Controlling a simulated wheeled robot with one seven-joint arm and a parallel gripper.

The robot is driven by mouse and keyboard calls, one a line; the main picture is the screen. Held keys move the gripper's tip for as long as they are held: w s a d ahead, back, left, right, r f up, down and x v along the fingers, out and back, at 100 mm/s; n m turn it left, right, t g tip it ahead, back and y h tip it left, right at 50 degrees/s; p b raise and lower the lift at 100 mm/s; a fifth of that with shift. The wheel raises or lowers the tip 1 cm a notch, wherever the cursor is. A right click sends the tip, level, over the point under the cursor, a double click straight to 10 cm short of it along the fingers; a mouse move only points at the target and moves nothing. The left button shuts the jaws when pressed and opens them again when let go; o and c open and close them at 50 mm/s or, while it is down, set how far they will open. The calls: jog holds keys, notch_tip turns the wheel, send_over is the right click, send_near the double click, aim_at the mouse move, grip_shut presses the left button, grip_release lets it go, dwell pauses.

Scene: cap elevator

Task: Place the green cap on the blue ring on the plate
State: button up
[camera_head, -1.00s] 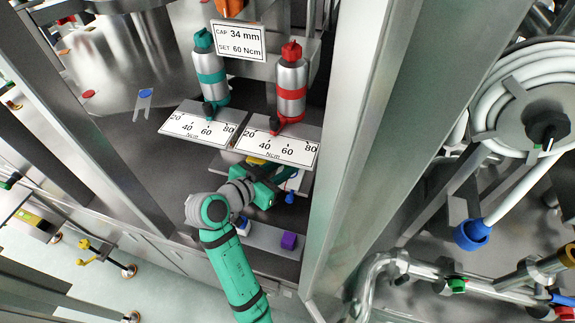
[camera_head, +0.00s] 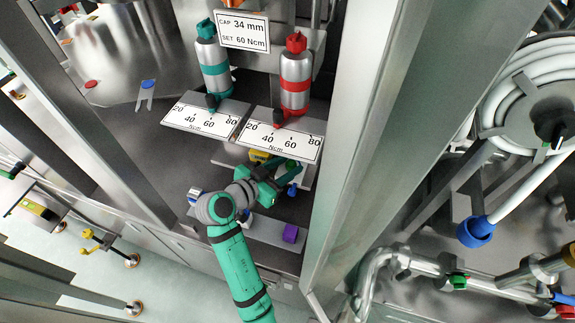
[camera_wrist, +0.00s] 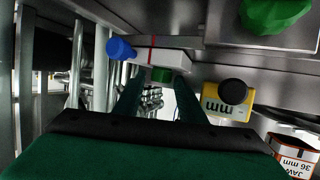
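My gripper (camera_head: 272,184) is low under the right-hand scale panel in the head view. In the wrist view its two green fingers (camera_wrist: 161,88) stand apart with a gap between them. A small green piece (camera_wrist: 163,75) shows beyond the fingertips, below a white block with a red line (camera_wrist: 160,58); I cannot tell whether it is the cap. A large green faceted piece (camera_wrist: 275,12) lies on a grey surface at the top right, clear of the fingers; it may be the green cap. I cannot make out the blue ring or its plate for certain.
A blue knob (camera_wrist: 120,48) sits left of the white block. A yellow label block with a black knob (camera_wrist: 234,92) is right of the fingers. A purple block (camera_head: 290,233) stands on a grey strip (camera_head: 268,232). The scale panels (camera_head: 280,135) overhang the gripper; a steel post (camera_head: 345,160) is to the right.

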jog(key=shift+w+d, duration=0.1)
jog(key=shift+r, duration=0.2)
jog(key=v, duration=1.2)
jog(key=shift+f, duration=0.1)
dwell(0.3)
